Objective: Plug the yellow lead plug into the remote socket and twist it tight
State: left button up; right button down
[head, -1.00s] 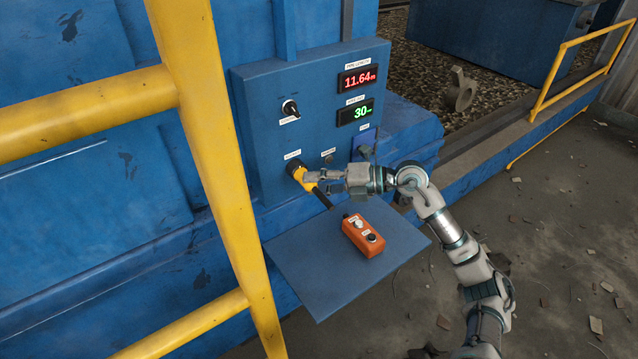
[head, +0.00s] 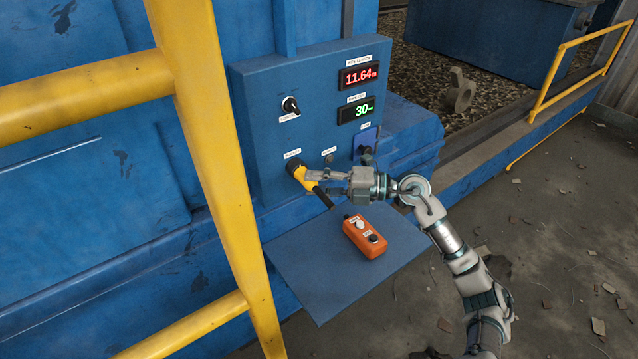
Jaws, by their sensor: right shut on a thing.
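The yellow lead plug (head: 301,174) is at the lower left of the blue panel, at the remote socket (head: 292,165). The socket is mostly hidden behind the plug, and I cannot tell how deep the plug sits. A dark lead (head: 323,197) runs from the plug down towards the orange remote box (head: 364,236). My right gripper (head: 312,177) reaches in from the right and is shut on the yellow plug. My left gripper is not in view.
The remote box lies on a blue shelf (head: 310,280) below the panel (head: 262,130). The panel carries a black knob (head: 291,106), red and green displays and another fitting (head: 366,150) at right. A yellow railing (head: 205,140) stands in the left foreground.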

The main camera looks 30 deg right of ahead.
jog(key=shift+a+f, duration=0.1)
jog(key=shift+f, duration=0.05)
jog(key=shift+m+t+y+b, duration=0.4)
jog(key=shift+m+y+b, duration=0.1)
jog(key=shift+m, duration=0.1)
jog(key=shift+f+m+y, duration=0.1)
jog(key=shift+m+y, duration=0.2)
jog(key=shift+m, duration=0.1)
jog(key=c, duration=0.8)
grip_release()
jog(key=shift+c, duration=0.2)
jog(key=shift+o, duration=0.6)
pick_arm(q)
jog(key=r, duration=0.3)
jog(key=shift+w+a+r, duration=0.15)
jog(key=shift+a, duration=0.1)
pick_arm(e)
jog(key=shift+a, duration=0.1)
